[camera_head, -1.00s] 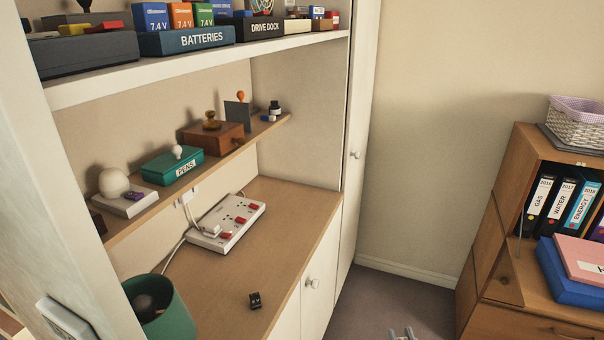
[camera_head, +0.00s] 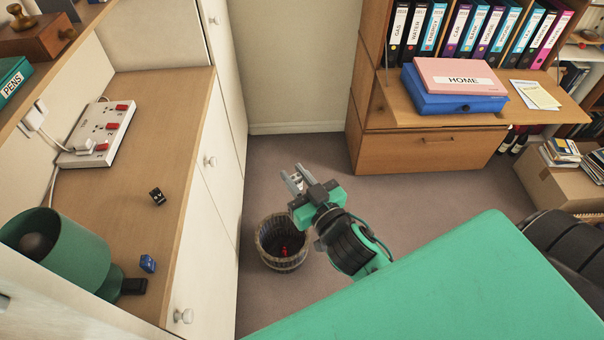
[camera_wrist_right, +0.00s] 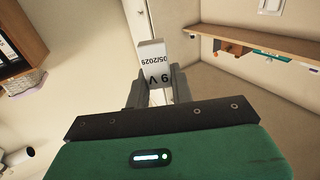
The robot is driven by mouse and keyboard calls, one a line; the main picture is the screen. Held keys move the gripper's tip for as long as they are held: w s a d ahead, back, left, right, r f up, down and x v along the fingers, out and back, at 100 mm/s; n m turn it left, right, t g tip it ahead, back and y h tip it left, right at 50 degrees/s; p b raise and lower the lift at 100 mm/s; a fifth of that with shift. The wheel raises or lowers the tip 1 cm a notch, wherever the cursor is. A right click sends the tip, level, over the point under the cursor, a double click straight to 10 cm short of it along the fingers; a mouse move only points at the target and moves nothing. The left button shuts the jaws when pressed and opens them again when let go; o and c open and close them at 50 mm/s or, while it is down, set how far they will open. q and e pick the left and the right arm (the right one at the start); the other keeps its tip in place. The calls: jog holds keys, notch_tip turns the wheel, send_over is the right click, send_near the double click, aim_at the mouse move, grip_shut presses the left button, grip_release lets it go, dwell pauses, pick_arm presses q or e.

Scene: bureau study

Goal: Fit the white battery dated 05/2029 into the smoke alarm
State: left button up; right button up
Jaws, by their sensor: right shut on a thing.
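My right gripper (camera_head: 295,177) is held out above the floor, right of the desk. In the right wrist view it (camera_wrist_right: 153,78) is shut on a white battery (camera_wrist_right: 153,62), whose printing reads 9 V and 05/2029 upside down. The battery sticks out beyond the fingertips. In the head view only a small pale bit of it (camera_head: 297,179) shows between the fingers. I cannot make out the smoke alarm in either current view. My left gripper is not in view.
A wooden desk top (camera_head: 165,95) holds a power strip (camera_head: 103,133), a green lamp (camera_head: 60,250), a small black object (camera_head: 158,196) and a small blue one (camera_head: 148,263). A waste basket (camera_head: 283,255) stands on the floor below my right gripper. A bureau (camera_head: 430,145) stands behind.

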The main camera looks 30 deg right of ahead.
jog(key=w+a+r+n+g+y, duration=0.4)
jog(key=a+r+n+y, duration=0.3)
jog(key=a+r+y, duration=0.4)
jog(key=w+a+f+n+g+y, duration=0.2)
jog(key=w+a+f+n+g, duration=0.2)
jog(key=f, duration=0.3)
jog(key=shift+w+a+g+y, duration=0.4)
jog(key=shift+w+a+g, duration=0.05)
jog(key=shift+a+g, duration=0.35)
jog(key=shift+d+n+g, duration=0.15)
jog(key=shift+n+g, duration=0.25)
